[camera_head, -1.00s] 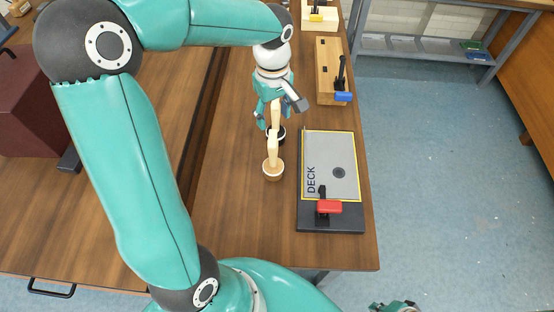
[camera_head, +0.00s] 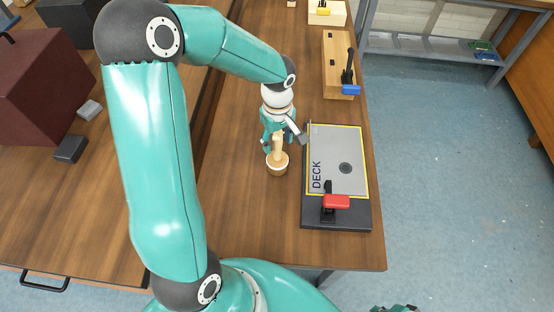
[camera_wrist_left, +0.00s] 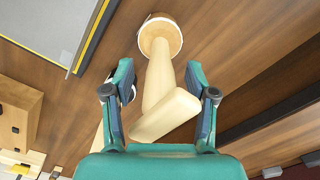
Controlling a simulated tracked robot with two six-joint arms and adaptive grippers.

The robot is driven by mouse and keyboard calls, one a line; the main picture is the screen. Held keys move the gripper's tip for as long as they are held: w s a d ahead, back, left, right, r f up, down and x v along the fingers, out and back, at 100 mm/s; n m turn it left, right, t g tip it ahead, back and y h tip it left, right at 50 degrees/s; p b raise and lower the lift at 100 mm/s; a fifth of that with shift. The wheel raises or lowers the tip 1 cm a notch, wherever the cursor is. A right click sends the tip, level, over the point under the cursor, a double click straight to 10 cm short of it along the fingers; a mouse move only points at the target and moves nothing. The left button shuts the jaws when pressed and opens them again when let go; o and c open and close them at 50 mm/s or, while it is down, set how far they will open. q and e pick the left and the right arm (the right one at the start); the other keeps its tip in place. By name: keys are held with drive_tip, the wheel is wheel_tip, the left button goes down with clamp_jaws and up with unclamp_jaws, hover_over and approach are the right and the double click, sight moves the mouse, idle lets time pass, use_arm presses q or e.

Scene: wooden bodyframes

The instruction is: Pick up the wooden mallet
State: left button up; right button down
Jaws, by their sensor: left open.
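My left gripper (camera_head: 273,142) is open at the handle. A second handled tool (camera_wrist_left: 101,136) is partly hidden behind the left finger. A small teal and dark part (camera_head: 394,308) at the bottom edge may be my right gripper.
A grey DECK plate (camera_head: 337,148) on a dark base with a red-handled clamp (camera_head: 336,201) lies close right of the mallet. A wooden fixture with a blue-handled clamp (camera_head: 350,90) stands farther back. A dark red box (camera_head: 40,90) is at left. Bare tabletop lies in front.

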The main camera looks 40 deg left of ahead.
use_arm(q)
drive_tip(key=shift+f, duration=0.45)
drive_tip(key=shift+r, duration=0.1)
clamp_jaws()
drive_tip(key=shift+r, duration=0.1)
